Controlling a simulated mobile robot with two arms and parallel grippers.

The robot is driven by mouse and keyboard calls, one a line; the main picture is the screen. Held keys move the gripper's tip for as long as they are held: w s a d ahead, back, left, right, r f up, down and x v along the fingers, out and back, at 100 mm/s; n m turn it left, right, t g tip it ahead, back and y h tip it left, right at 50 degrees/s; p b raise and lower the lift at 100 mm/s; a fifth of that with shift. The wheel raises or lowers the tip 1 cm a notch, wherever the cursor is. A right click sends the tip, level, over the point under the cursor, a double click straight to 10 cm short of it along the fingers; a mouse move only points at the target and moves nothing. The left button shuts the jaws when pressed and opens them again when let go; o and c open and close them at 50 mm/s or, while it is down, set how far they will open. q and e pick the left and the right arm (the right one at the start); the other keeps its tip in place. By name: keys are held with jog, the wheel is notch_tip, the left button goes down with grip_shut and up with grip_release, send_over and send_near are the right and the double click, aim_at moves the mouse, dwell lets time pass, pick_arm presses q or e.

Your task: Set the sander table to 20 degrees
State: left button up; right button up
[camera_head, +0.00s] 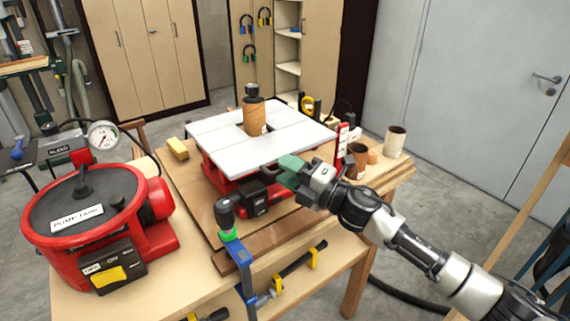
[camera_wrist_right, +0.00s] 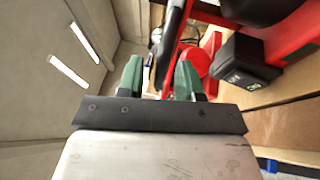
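The sander has a pale grey table (camera_head: 225,140) on a red base (camera_head: 222,180), with a brown sanding drum (camera_head: 253,115) standing up through it. The table looks about level; I cannot read its angle. A red upright piece with white marks (camera_head: 342,140) stands at the table's right corner. My right gripper (camera_head: 290,168) is at the table's front edge, right of the black switch box (camera_head: 254,198). In the right wrist view its green fingers (camera_wrist_right: 160,80) are apart, with red and dark sander parts beyond the gap. Contact is unclear. My left gripper is out of view.
A red pump tank (camera_head: 85,210) with a gauge stands at the bench's left. A yellow block (camera_head: 178,149) lies left of the sander. Cups (camera_head: 395,141) stand at the right.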

jog(key=shift+w+a+r, duration=0.1)
jog(key=shift+w+a, duration=0.1)
jog(key=shift+a, duration=0.15)
jog(key=shift+c, duration=0.5)
grip_shut()
jog(key=f+y+b, duration=0.1)
jog(key=f+b, duration=0.1)
jog(key=b, duration=0.4)
jog(key=f+n+y+b, duration=0.1)
jog(key=f+b, duration=0.1)
jog(key=b, duration=0.4)
jog(key=f+n+y+b, duration=0.1)
jog(key=f+b, duration=0.1)
jog(key=b, duration=0.4)
jog(key=shift+w+a+f+t, duration=0.3)
jog(key=shift+w+f, duration=0.05)
jog(key=shift+w, duration=0.05)
jog(key=shift+n+y+b, duration=0.3)
jog(key=shift+y+b, duration=0.1)
jog(key=shift+b, duration=0.45)
jog(key=shift+f, duration=0.1)
jog(key=shift+o, duration=0.5)
grip_release()
jog(key=shift+w+a, duration=0.1)
jog(key=shift+w, duration=0.05)
